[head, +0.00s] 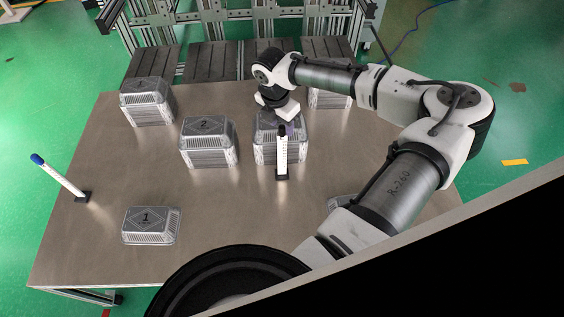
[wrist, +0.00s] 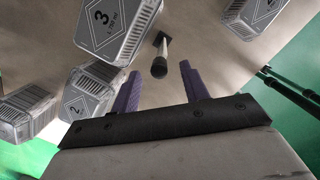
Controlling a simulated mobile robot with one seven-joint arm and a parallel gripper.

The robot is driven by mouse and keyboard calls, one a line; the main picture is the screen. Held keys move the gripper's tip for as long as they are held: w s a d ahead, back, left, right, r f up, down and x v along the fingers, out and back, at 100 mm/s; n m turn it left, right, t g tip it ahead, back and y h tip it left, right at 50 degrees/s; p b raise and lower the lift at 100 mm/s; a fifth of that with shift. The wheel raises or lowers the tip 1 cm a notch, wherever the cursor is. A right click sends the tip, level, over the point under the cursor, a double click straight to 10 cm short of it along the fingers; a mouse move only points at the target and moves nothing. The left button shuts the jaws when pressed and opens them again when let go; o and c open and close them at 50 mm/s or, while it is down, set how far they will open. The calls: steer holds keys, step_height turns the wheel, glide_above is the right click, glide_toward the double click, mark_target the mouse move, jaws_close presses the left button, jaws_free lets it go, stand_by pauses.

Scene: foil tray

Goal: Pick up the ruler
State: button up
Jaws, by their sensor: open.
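A slim white upright stick (head: 281,157) with dark markings and a black top stands on a small dark base near the middle of the table; it looks like the ruler. In the wrist view the same kind of stick (wrist: 163,57) is seen nearly end-on, its dark top just beyond and between my fingertips. My gripper (wrist: 160,85) has two purple fingers spread apart with nothing between them. In the head view my gripper (head: 289,122) is above and behind the stick, partly hidden by my wrist. I cannot see any contact.
A foil tray stack (head: 280,151) stands right behind the stick; stack 2 (head: 209,157) is to its left. More stacks stand at the back left (head: 148,112) and back right (head: 331,98). A low tray (head: 151,225) and a blue-topped stick (head: 59,177) are at left.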

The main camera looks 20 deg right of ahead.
steer(key=shift+w+d+f, duration=0.1)
steer(key=shift+d+f, duration=0.05)
steer(key=shift+f, duration=0.6)
steer(key=shift+w+d+f, duration=0.1)
steer(key=shift+f, duration=0.65)
steer(key=shift+c, duration=0.4)
jaws_close()
